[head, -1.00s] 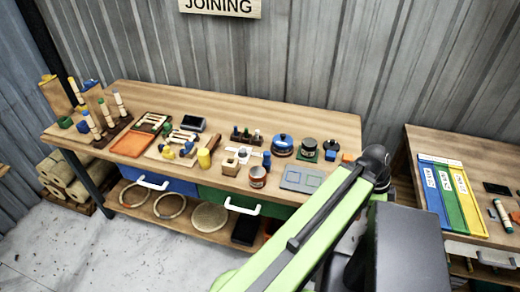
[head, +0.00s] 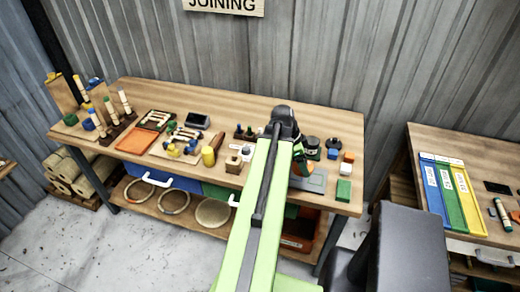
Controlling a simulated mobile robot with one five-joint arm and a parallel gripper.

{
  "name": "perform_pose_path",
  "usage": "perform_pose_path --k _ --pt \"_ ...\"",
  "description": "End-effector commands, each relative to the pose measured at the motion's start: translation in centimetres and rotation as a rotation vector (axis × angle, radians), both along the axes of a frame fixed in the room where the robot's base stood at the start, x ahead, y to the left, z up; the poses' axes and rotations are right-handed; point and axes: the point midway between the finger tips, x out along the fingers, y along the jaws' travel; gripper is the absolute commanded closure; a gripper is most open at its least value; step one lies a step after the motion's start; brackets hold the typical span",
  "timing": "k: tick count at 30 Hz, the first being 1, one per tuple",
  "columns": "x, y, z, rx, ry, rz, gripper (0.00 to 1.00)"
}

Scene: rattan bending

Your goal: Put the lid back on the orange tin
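The tin with an orange-brown label, seen near the table's front edge a second ago, is now hidden behind my green arm. I cannot pick out its lid for certain. A dark round jar (head: 311,145) stands on the workbench (head: 240,100) just right of my arm's upper end. My gripper (head: 302,167) hangs low beside the arm, above or in front of a grey pad (head: 314,183). Orange and green show there, but the fingers are too small and covered to read, and I cannot tell whether it holds anything.
A yellow cylinder (head: 208,157) and an orange tray (head: 137,142) lie left of my arm. A green block (head: 343,190), an orange block (head: 348,157) and a blue-topped item (head: 332,145) stand at the bench's right end. A second table (head: 480,150) stands further right, across a gap.

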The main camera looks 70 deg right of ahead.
Motion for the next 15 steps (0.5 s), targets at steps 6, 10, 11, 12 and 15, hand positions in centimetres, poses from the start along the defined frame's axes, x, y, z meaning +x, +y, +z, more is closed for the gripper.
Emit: perform_pose_path --k 6,10,11,12,15 --pt "12.4 0.3 1.1 0.000 0.000 0.206 0.64" --pt "15.8 0.9 1.3 -0.001 0.000 0.263 0.64" --pt "16.2 1.0 1.3 -0.001 0.000 0.270 0.64" --pt "16.6 1.1 1.3 -0.001 0.000 0.275 0.64" --pt "16.9 1.2 1.2 -0.001 0.000 0.281 0.64"
